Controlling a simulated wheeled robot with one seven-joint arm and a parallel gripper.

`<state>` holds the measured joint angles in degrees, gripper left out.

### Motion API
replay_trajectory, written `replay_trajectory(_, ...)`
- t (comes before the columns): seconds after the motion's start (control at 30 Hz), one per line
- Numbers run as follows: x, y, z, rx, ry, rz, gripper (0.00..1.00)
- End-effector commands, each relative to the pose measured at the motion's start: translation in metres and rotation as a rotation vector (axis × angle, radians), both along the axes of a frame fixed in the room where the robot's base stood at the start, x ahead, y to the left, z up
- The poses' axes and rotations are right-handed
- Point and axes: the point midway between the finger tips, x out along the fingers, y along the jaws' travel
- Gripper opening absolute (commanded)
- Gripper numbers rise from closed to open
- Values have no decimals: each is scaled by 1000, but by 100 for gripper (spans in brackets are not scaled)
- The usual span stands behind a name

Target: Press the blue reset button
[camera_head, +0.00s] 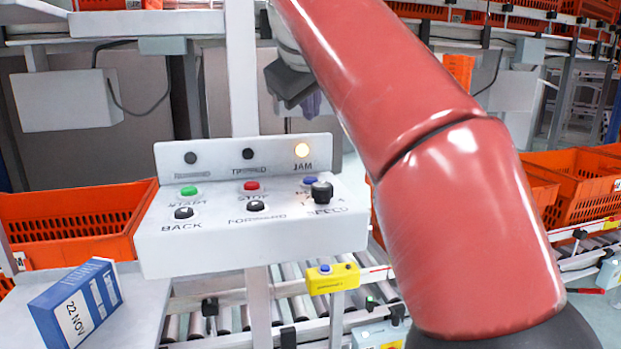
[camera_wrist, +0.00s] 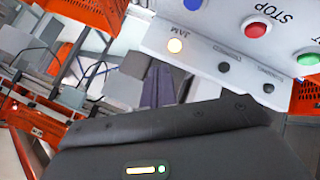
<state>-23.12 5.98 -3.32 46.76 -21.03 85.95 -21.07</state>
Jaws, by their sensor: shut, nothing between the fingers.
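The blue button (camera_head: 309,181) sits on the top face of a white control box (camera_head: 250,248), at the right of a row with a green and a red button. Its label is partly hidden by the black speed knob. In the wrist view the blue button (camera_wrist: 193,4) is cut by the top edge. My gripper (camera_head: 313,104) is shut and empty, behind and above the box's upright back panel, apart from the button. In the wrist view its closed fingers (camera_wrist: 157,86) point up, left of and below the button.
A lit JAM lamp (camera_head: 302,150) is on the back panel. The speed knob (camera_head: 322,192) stands close in front of the blue button. The red STOP button (camera_head: 251,186) is to its left. A blue box (camera_head: 75,302) lies at lower left. Orange totes (camera_head: 75,225) flank the panel.

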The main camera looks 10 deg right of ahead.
Motion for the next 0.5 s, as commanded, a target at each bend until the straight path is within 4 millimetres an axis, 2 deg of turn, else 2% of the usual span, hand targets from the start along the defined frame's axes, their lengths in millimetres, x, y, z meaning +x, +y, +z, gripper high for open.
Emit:
replay_trajectory(0.17,-1,0,-18,-1,3,1,0)
replay_trajectory(0.5,0,0,-71,-1,2,0,0)
